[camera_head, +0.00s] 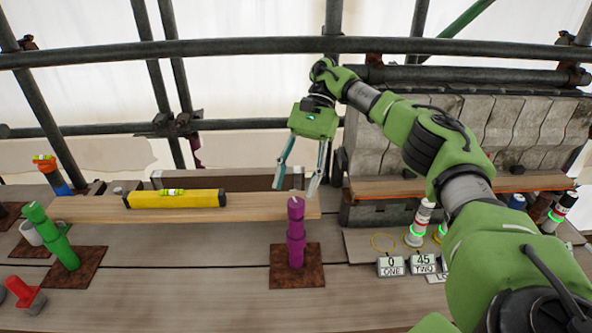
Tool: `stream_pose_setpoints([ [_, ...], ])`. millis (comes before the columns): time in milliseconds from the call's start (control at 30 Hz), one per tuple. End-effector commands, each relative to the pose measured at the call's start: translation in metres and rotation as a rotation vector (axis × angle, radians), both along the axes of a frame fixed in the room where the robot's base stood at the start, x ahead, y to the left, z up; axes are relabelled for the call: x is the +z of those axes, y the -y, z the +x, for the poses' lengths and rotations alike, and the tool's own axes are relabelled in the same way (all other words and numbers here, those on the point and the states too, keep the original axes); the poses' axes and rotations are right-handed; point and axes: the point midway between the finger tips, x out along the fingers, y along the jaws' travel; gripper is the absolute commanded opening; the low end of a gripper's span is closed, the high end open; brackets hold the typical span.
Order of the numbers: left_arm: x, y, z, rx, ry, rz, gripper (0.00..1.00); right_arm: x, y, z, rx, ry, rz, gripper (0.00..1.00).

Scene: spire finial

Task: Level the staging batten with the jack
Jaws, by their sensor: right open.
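The staging batten (255,207), a long pale wooden plank, runs across the middle of the head view and looks roughly level. A yellow spirit level (175,199) lies on it, left of centre. A purple jack-like post (296,232) stands on a rusty plate (283,277) in front of the batten's right end. A green post (50,236) stands on another rusty plate near the left end. My right gripper (295,190) points down, open and empty, with its fingertips on either side of the purple post's top. I cannot tell whether they touch it. My left gripper is out of view.
A red item (24,293) and a white mug (31,232) are at the left. Scaffold tubes (240,46) cross behind. The front deck is mostly clear.

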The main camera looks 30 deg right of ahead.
Motion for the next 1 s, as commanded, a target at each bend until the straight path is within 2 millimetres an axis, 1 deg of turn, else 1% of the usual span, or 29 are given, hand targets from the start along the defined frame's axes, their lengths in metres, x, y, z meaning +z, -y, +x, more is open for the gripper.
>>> stream_pose_setpoints([
  [33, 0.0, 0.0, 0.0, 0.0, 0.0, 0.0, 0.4, 0.008, 0.001, 0.0, -0.001, 0.003, -0.003, 0.45],
  [100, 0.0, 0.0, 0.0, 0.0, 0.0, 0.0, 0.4, 0.016, 0.001, 0.0, -0.001, 0.002, -0.003, 0.45],
  [333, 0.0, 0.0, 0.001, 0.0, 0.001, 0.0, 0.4, 0.032, 0.0, 0.0, -0.001, -0.001, -0.001, 0.45],
  [533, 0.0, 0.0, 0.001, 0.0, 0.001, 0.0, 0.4, 0.035, 0.0, 0.0, -0.001, -0.002, 0.0, 0.45],
  [1000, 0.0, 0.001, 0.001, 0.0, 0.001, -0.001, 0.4, 0.033, -0.002, 0.001, -0.002, -0.002, 0.001, 0.45],
])
